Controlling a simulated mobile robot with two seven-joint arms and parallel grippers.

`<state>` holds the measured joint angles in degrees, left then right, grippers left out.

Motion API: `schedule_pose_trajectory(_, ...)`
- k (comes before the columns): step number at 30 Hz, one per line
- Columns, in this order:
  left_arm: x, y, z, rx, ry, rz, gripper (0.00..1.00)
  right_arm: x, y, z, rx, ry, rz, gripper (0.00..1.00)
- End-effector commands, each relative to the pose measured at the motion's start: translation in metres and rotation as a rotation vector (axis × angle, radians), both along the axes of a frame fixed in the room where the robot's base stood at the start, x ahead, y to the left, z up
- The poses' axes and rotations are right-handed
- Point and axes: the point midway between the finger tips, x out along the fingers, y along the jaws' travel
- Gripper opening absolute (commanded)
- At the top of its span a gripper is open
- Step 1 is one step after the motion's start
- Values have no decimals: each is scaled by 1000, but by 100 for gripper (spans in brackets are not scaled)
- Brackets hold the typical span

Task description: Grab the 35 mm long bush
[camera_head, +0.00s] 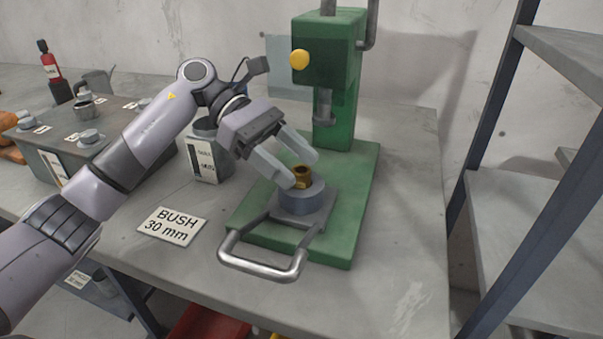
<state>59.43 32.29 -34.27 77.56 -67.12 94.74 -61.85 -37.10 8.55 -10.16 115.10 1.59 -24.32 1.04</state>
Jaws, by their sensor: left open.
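A brass-coloured bush (302,177) stands upright in a round grey holder (303,201) on the green base of a press. My left gripper (301,169) comes in from the upper left, open, with its two pale fingers at either side of the top of the bush. I cannot tell whether the fingers touch it. A white card (173,226) on the bench reads "BUSH 30 mm"; the bush's own length cannot be read. My right gripper is out of view.
The green press (333,75) with a yellow knob rises just behind the bush. A metal handle (262,262) sticks out in front of the holder. A grey bin (68,160) and a labelled container (203,160) stand left. Shelving (540,215) stands right, beyond clear bench.

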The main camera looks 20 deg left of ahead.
Motion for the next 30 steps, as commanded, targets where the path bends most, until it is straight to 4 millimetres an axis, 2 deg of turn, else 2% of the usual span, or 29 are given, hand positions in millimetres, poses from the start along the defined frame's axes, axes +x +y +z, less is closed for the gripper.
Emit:
schedule_pose_trajectory(8,-1,-6,-4,0,1,0,61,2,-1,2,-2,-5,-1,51)
schedule_pose_trajectory(9,-1,-6,-4,0,1,0,57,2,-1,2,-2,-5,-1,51)
schedule_pose_trajectory(14,-1,-6,-3,0,1,0,5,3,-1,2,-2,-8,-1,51)
schedule_pose_trajectory(15,-1,-5,-3,0,1,0,0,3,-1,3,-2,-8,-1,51)
schedule_pose_trajectory(25,-2,-6,-1,0,0,1,0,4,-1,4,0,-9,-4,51)
schedule_pose_trajectory(30,-5,-8,13,-1,-2,0,0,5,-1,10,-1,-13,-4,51)
